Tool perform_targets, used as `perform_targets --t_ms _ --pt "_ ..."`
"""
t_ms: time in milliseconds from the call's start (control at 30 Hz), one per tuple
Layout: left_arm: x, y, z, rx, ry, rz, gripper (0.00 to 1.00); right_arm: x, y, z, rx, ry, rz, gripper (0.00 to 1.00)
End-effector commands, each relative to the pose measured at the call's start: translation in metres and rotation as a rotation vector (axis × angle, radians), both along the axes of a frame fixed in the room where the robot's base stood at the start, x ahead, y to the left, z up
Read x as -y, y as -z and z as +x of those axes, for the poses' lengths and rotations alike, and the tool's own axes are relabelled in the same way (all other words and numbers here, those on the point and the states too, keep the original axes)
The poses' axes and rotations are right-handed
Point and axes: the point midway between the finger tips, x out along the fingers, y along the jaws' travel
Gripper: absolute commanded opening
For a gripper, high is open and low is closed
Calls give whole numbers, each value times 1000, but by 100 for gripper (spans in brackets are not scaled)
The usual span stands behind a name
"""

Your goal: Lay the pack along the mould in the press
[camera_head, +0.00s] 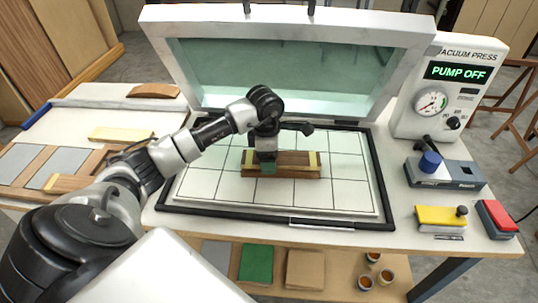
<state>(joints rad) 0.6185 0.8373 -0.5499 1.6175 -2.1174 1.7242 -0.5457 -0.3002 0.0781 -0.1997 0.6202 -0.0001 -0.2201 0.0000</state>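A long brown wooden piece with pale yellow bands near its ends, which looks like the pack (293,158), lies lengthwise over a wooden block, apparently the mould (290,173), on the gridded bed of the press (345,190). I cannot clearly tell where pack and mould separate. My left gripper (266,168) points down at the left-middle of the pack, with a greenish patch at its tip. Its fingers hide that part of the wood, and whether they are closed on it does not show. My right gripper is not in view.
The press lid (290,60) stands raised behind the bed. The control box (450,90) reads "PUMP OFF". A yellow-topped tool (441,216) and a red block (497,216) lie at right. Strips and grey sheets (62,160) cover the left table. Cups (365,281) stand on the lower shelf.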

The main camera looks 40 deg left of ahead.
Motion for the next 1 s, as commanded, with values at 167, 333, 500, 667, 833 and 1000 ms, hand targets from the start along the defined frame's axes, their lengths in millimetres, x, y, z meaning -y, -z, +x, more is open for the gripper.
perform_targets --t_ms 167,333,500,667,833,1000 --pt "0 0 0 0 0 0 89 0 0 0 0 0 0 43" --pt "0 -1 0 0 0 0 89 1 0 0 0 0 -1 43" --pt "-2 -18 0 5 0 2 89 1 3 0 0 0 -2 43" --pt "-4 -51 -1 5 0 3 89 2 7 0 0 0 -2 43" --pt "-5 -83 -2 5 0 2 89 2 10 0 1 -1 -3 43" --pt "-6 -103 -3 2 -1 0 89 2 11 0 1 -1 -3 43"
